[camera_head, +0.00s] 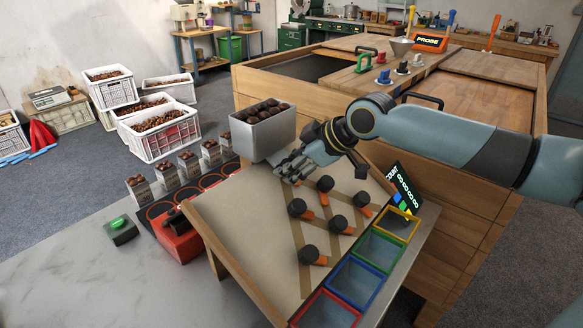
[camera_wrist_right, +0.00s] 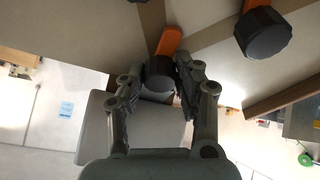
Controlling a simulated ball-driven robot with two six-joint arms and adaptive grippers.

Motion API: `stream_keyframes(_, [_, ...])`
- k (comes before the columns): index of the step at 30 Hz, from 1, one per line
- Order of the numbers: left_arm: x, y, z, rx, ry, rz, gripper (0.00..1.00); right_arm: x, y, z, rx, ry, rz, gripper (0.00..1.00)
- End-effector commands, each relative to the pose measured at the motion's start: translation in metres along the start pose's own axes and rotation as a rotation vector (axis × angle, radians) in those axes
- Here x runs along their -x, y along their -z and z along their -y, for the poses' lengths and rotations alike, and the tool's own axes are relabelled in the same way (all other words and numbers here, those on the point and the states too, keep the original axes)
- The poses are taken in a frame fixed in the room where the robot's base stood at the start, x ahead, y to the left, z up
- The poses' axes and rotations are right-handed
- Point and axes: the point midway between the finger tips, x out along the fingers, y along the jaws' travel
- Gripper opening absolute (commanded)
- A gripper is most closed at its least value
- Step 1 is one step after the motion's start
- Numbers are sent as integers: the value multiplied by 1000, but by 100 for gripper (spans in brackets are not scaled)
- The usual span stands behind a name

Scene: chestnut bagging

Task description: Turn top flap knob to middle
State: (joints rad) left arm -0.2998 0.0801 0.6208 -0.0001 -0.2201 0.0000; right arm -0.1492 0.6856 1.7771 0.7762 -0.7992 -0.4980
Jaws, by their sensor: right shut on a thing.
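My right gripper (camera_head: 290,174) reaches over the top of the tilted sorting board (camera_head: 240,220). In the right wrist view the gripper (camera_wrist_right: 161,80) has its fingers on both sides of a black top flap knob (camera_wrist_right: 158,72). The orange pointer (camera_wrist_right: 169,40) sticks out beyond the knob, leaning slightly right in that view. In the head view this knob is mostly hidden by the gripper. My left gripper is not in view.
Several other black knobs with orange pointers sit lower on the board, one at its middle left (camera_head: 297,207). A metal bin of chestnuts (camera_head: 264,138) stands behind the board's top. Coloured-rim bins, including a blue one (camera_head: 355,282), line its lower right edge.

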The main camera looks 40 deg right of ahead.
Motion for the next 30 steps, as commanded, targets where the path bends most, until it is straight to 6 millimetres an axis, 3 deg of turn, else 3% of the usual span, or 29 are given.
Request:
stream_keyframes(10, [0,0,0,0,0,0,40,0,-1,1,2,3,3,0])
stream_keyframes(11, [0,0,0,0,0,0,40,0,-1,1,1,3,3,34])
stream_keyframes(16, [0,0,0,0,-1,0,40,0,-1,0,1,2,2,55])
stream_keyframes(25, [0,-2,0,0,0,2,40,2,-1,0,3,1,2,55])
stream_keyframes(30, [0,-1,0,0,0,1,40,20,-2,-1,9,0,6,55])
